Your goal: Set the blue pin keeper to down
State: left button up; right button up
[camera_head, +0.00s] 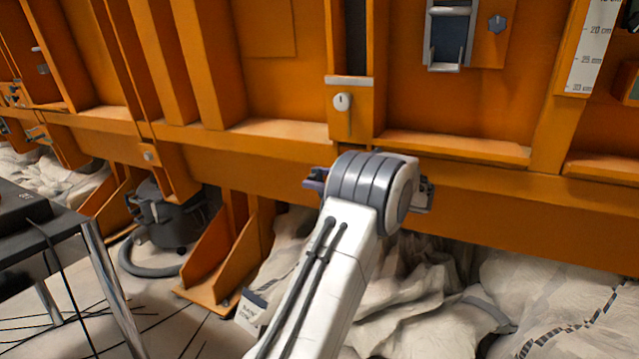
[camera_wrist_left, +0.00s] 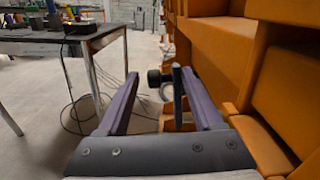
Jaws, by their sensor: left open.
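My left gripper (camera_head: 315,180) is in front of the orange wall's lower beam, its fingers pointing left along it and mostly hidden by my wrist. In the left wrist view its two purple fingers (camera_wrist_left: 155,105) are apart. A dark upright bar (camera_wrist_left: 177,95) shows between them, close to the right finger. I cannot tell whether the bar is the blue pin keeper, or whether it touches the finger. No clearly blue pin keeper shows in the head view; my wrist may hide it. My right gripper is in neither view.
A dark vacuum cleaner (camera_head: 168,215) and a table (camera_head: 50,240) stand at left. Pale sacks (camera_head: 430,300) lie below the wall.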

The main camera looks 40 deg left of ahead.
pick_arm(q)
jog(key=shift+c, duration=0.3)
jog(key=shift+f, duration=0.1)
jog(key=c, duration=1)
grip_shut()
jog(key=shift+s+f, duration=0.1)
